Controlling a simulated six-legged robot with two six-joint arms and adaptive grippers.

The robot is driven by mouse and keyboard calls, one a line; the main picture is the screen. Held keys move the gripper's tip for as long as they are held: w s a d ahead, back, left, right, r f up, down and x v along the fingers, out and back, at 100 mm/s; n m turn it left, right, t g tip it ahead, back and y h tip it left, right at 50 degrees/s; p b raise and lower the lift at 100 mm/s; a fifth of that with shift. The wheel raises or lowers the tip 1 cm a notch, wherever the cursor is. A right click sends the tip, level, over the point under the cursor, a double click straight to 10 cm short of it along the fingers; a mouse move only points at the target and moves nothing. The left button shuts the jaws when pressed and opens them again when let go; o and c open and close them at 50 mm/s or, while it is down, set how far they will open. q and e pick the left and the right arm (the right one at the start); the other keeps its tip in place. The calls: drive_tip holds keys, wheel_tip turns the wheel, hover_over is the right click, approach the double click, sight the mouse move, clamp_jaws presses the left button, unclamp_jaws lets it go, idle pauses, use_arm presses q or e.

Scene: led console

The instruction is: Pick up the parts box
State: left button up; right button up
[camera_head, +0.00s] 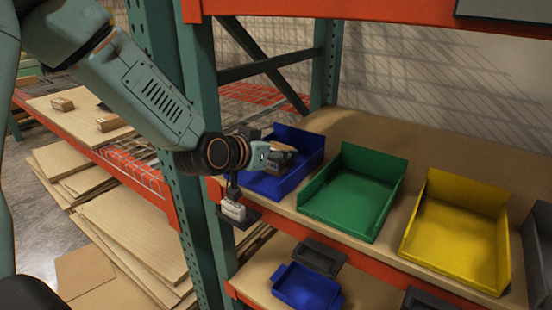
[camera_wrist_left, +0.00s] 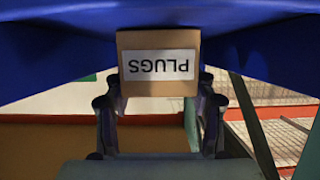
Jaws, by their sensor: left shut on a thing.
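The parts box is a small brown cardboard box (camera_wrist_left: 158,84) with a white label reading PLUGS, upside down in the left wrist view. In the head view, the box (camera_head: 282,148) shows at the blue bin (camera_head: 313,143), partly hidden by my gripper. My left gripper (camera_head: 276,157) reaches in from the left over the bin's near left side. In the left wrist view its two fingers (camera_wrist_left: 160,92) press on both sides of the box. I cannot tell whether the box touches the bin floor. My right gripper is not in view.
A green bin (camera_head: 352,203) and a yellow bin (camera_head: 455,243) stand to the right on the same shelf. A green rack post (camera_head: 190,170) stands close beside my arm. An orange beam (camera_head: 370,12) crosses above. A smaller blue bin (camera_head: 305,287) sits on the shelf below.

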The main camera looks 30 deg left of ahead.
use_arm(q)
drive_tip(key=shift+w+a+f, duration=0.1)
drive_tip(key=shift+w, duration=0.05)
drive_tip(key=shift+c, duration=0.9)
